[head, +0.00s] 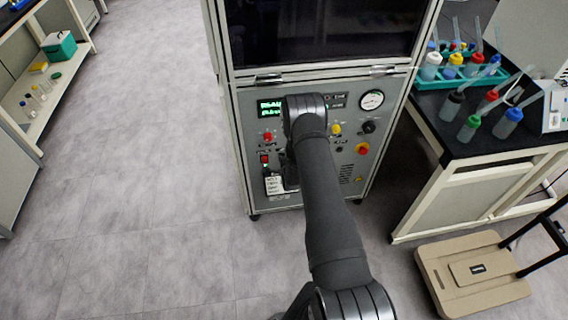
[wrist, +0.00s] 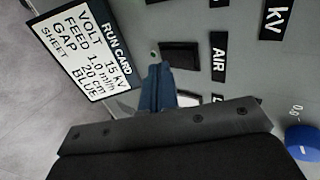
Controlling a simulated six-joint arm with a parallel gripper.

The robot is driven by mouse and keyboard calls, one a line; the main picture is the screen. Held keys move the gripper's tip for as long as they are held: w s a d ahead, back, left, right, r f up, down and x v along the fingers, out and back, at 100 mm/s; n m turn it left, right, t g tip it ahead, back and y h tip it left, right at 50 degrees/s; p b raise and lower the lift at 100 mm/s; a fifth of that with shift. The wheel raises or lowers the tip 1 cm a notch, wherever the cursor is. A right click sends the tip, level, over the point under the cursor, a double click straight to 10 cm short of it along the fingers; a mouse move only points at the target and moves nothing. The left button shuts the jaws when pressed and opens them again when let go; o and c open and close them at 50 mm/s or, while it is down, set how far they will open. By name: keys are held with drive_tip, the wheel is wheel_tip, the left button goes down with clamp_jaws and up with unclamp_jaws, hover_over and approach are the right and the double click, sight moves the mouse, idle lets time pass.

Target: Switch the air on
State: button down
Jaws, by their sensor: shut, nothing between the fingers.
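The control panel (head: 350,105) of the grey cabinet shows in the head view, partly covered by my arm. In the wrist view a dark rectangular switch (wrist: 180,56) sits beside the AIR label (wrist: 218,57). A small round dot (wrist: 153,54) is at its other side. I cannot tell the switch's position. My gripper (wrist: 158,78) is shut and empty, with its blue-grey fingertips just below the switch in the picture. I cannot tell whether they touch the panel. In the head view the fingertips and the AIR switch are hidden behind my arm.
A run card (wrist: 80,45) is on the panel left of the fingers. A blue knob (wrist: 303,143) is at the lower right of the wrist view. A pressure gauge (head: 372,99) and red-yellow knob (head: 362,149) are right of my arm. A bench (head: 440,125) with bottles stands right.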

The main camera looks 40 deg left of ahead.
drive_tip(key=shift+w+a, duration=0.4)
drive_tip(key=shift+a, duration=0.05)
drive_tip(key=shift+w+a+f, duration=0.1)
idle(0.4)
drive_tip(key=shift+r, duration=0.8)
drive_tip(key=f+v, duration=0.1)
drive_tip(key=v, duration=1.2)
drive_tip(key=shift+s+d, duration=0.55)
